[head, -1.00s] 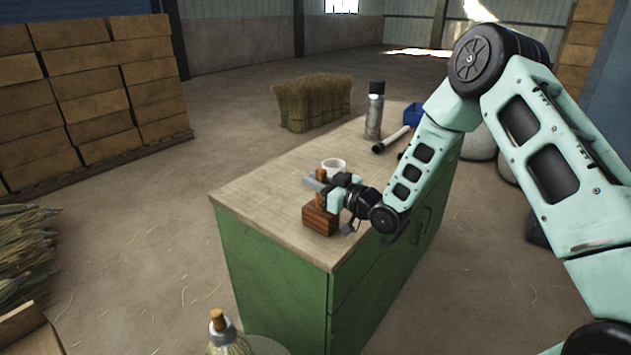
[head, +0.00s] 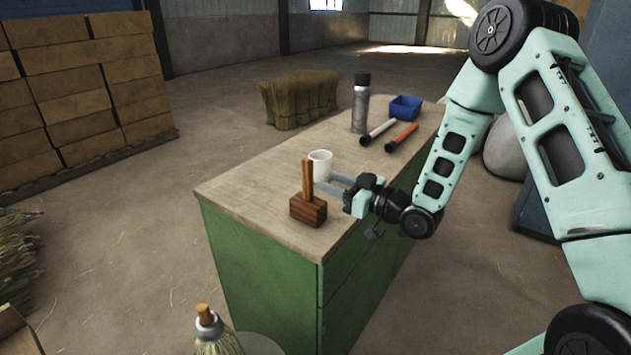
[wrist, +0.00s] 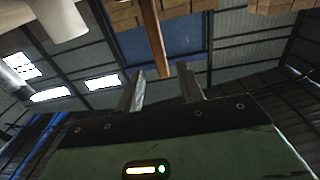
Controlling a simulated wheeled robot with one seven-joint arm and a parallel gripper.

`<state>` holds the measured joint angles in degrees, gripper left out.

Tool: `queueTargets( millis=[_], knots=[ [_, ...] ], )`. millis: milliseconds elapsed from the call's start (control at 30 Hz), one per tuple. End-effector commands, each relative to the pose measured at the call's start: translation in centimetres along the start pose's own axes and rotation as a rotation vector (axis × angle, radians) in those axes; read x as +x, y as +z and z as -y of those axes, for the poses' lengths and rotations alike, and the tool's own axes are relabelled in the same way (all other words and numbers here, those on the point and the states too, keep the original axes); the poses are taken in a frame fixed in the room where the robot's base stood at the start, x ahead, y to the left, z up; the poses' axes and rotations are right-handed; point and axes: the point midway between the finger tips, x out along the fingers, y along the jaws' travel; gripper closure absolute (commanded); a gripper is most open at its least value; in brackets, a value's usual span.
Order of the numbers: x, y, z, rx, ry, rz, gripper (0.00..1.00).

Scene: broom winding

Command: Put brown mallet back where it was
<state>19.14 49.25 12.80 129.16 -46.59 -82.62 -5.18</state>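The brown mallet (head: 308,207) stands upright near the left front of the green cabinet's wooden top (head: 262,206), its block head down and handle up. In the wrist view its handle (wrist: 152,38) rises beyond the fingertips, and its head is out of view. My gripper (head: 327,184) is just right of the handle, low over the top, with its two fingers apart and pointing towards the mallet. The wrist view shows the fingers (wrist: 160,72) open with nothing held between them.
A white cup (head: 320,165) stands close behind the mallet and the fingers. Farther back are a grey spray can (head: 360,110), a white-handled tool (head: 377,132), an orange-handled tool (head: 402,137) and a blue bin (head: 405,107). A straw broom (head: 215,335) is below the cabinet's front.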

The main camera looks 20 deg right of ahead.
Motion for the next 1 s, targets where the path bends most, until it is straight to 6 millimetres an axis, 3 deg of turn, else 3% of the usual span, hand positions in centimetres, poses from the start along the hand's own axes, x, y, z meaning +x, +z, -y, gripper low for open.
queueTargets(
  millis=[200, 467, 633, 767, 867, 1000],
  knots=[
    [-2.3, 0.1, 0.0, -0.001, -0.001, 0.000, 0.62],
    [-1.9, -0.1, 0.8, -0.013, -0.009, 0.049, 0.62],
    [0.3, 0.0, 4.6, -0.056, -0.025, 0.284, 0.62],
    [0.3, 0.1, 8.7, -0.082, -0.023, 0.528, 0.62],
    [-1.1, -0.1, 12.2, -0.086, -0.018, 0.712, 0.62],
    [-5.2, -0.9, 17.4, -0.076, -0.015, 0.962, 0.62]
  ],
)
